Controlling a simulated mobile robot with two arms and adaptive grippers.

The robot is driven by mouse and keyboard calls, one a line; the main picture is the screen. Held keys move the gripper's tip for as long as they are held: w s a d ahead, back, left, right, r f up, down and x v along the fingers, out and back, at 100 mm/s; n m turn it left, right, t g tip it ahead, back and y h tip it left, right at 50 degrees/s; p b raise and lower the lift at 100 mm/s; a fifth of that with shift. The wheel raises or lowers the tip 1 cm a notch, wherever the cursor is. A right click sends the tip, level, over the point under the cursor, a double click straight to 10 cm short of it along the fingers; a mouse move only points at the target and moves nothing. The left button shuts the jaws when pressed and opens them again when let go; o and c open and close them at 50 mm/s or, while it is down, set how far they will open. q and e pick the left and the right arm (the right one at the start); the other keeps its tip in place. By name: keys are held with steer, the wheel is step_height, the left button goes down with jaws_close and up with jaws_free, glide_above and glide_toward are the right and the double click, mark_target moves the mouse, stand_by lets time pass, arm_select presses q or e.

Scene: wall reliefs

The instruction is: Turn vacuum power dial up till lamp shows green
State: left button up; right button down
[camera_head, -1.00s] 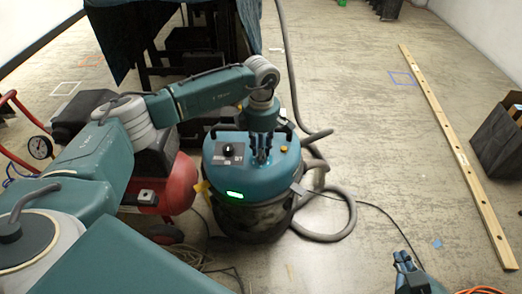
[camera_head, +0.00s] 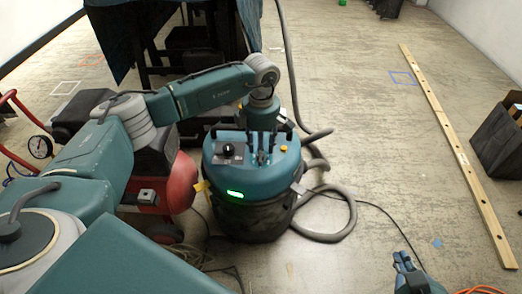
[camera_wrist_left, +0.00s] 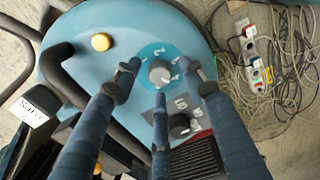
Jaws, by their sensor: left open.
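The vacuum (camera_head: 250,210) has a teal lid and stands upright on the floor. A lamp (camera_head: 235,194) on its front glows green. My left gripper (camera_head: 262,158) is over the lid, pointing down. In the left wrist view, its three fingers stand apart around a pale grey dial (camera_wrist_left: 160,73) ringed by numerals. The fingers look clear of the dial. A black knob (camera_wrist_left: 179,126) sits beside it; it also shows in the head view (camera_head: 228,150). My right gripper (camera_head: 404,262) is low at the right, far from the vacuum; its jaw opening is unclear.
A red compressor (camera_head: 180,185) stands close left of the vacuum. A grey hose (camera_head: 340,215) loops on its right. A yellow button (camera_wrist_left: 101,42) is on the lid. Cables and a power strip (camera_wrist_left: 255,60) lie on the floor. A long wooden beam (camera_head: 455,145) lies at right.

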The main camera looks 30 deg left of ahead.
arm_select(q)
step_height(320, 180, up, 12)
steer(key=shift+f, duration=0.15)
steer(key=shift+d+f, duration=0.1)
stand_by(0.5)
